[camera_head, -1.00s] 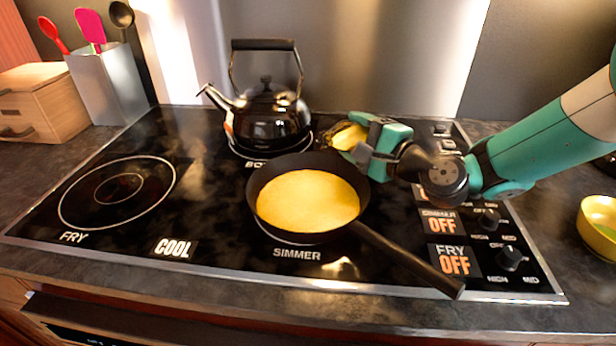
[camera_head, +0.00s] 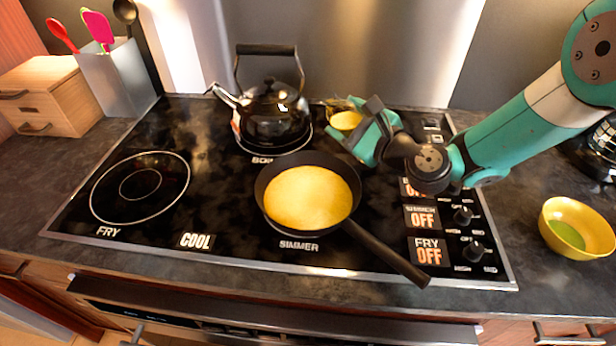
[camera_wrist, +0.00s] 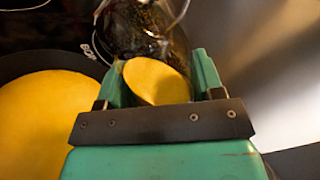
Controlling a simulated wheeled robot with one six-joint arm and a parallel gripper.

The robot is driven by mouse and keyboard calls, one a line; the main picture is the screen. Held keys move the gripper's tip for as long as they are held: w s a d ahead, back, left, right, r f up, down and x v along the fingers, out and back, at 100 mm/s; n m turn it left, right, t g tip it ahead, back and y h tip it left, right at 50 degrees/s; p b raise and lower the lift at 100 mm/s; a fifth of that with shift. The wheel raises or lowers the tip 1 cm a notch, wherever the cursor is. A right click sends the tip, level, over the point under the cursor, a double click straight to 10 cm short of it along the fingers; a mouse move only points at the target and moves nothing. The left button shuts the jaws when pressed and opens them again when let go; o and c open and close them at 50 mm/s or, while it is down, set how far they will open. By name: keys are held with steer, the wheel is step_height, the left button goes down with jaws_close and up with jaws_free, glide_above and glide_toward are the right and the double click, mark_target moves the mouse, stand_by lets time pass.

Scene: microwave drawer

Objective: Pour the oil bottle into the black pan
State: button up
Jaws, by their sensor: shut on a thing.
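The black pan (camera_head: 352,212) sits on the simmer burner with its handle toward the lower right. A flat yellow layer (camera_head: 308,197) covers its inside. My gripper (camera_head: 350,128) is shut on the oil bottle, whose round yellow end (camera_head: 346,121) shows between the fingers, above the stovetop right of the kettle. In the wrist view the bottle's yellow end (camera_wrist: 157,83) lies between the two green fingers, and the pan's dark rim (camera_wrist: 45,62) is at the left. The rest of the bottle is mostly hidden. I cannot tell its exact tilt or whether anything flows out.
A black kettle (camera_head: 270,118) stands on the boil burner behind the pan, close left of my gripper. The fry burner (camera_head: 140,189) is empty. A yellow bowl (camera_head: 577,228) is on the right counter. A wooden box (camera_head: 50,98) and utensil holder (camera_head: 115,82) stand at far left.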

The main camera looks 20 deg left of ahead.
mark_target(352, 103)
steer(key=shift+r+m+p, duration=0.55)
steer(key=shift+m+p, duration=0.55)
steer(key=m+p, duration=0.3)
steer(key=shift+s+m, duration=0.15)
steer(key=shift+m, duration=0.25)
steer(key=shift+f+b, duration=0.3)
steer(key=shift+f, duration=0.1)
steer(key=shift+r+p, duration=1.7)
steer(key=shift+r, duration=0.3)
